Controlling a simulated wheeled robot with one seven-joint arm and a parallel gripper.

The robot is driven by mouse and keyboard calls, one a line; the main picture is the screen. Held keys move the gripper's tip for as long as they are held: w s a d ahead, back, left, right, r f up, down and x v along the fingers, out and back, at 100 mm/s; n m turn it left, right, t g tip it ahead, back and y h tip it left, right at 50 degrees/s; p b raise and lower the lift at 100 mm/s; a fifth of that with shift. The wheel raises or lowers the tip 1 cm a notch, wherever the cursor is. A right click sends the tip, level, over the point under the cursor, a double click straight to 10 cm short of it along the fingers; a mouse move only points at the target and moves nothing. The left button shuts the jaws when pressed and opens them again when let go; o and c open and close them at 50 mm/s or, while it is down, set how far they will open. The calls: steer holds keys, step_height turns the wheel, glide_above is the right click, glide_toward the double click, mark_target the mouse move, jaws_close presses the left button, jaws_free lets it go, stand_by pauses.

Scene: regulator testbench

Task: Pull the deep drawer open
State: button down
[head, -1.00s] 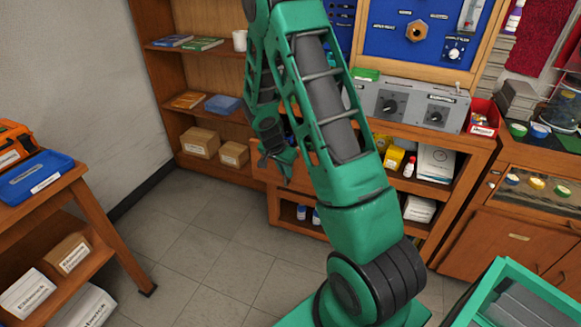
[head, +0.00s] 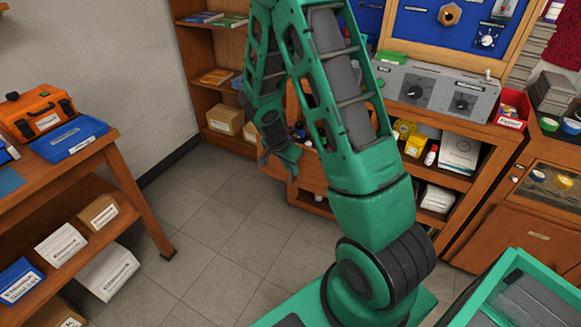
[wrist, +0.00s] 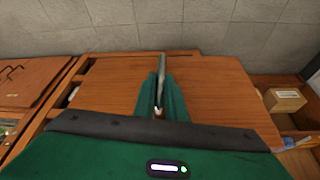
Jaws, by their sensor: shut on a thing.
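The deep drawer's wooden front (head: 312,174) shows at the cabinet under the test bench in the head view, partly behind my arm. It stands out from the cabinet, and small items show inside behind the front. How far it is out is hard to tell. In the wrist view the drawer front (wrist: 215,95) is a broad plain wooden panel with a slim metal handle (wrist: 162,64) near its middle. My gripper (wrist: 161,108) is shut on this handle, one green finger on each side. In the head view my gripper (head: 286,164) is at the drawer front.
Bookshelves with cardboard boxes (head: 224,119) stand behind. The tiled floor (head: 210,225) between is clear. A green-rimmed bin (head: 520,290) is at the lower right.

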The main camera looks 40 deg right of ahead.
steer(key=shift+w+a, duration=0.15)
steer(key=shift+w, duration=0.1)
steer(key=c, duration=1.8)
jaws_free()
steer(key=v, duration=1)
steer(key=shift+a+r, duration=0.15)
steer(key=shift+r, duration=0.15)
steer(key=shift+s, duration=0.1)
steer(key=s+d+r+n+y, duration=0.1)
steer(key=s+d+r+n, duration=0.1)
steer(key=s+r, duration=0.4)
steer(key=s+d+r+n+y, duration=0.15)
steer(key=s+r, duration=0.25)
steer(key=s, duration=0.4)
steer(key=s+a+r+n+y, duration=0.1)
steer(key=s+r+n, duration=0.1)
steer(key=s, duration=0.5)
steer(key=s+a+r+n+g+y, duration=0.1)
steer(key=s+a+r+n, duration=0.1)
steer(key=s, duration=0.6)
steer(key=shift+s+n, duration=0.3)
steer(key=shift+n, duration=0.25)
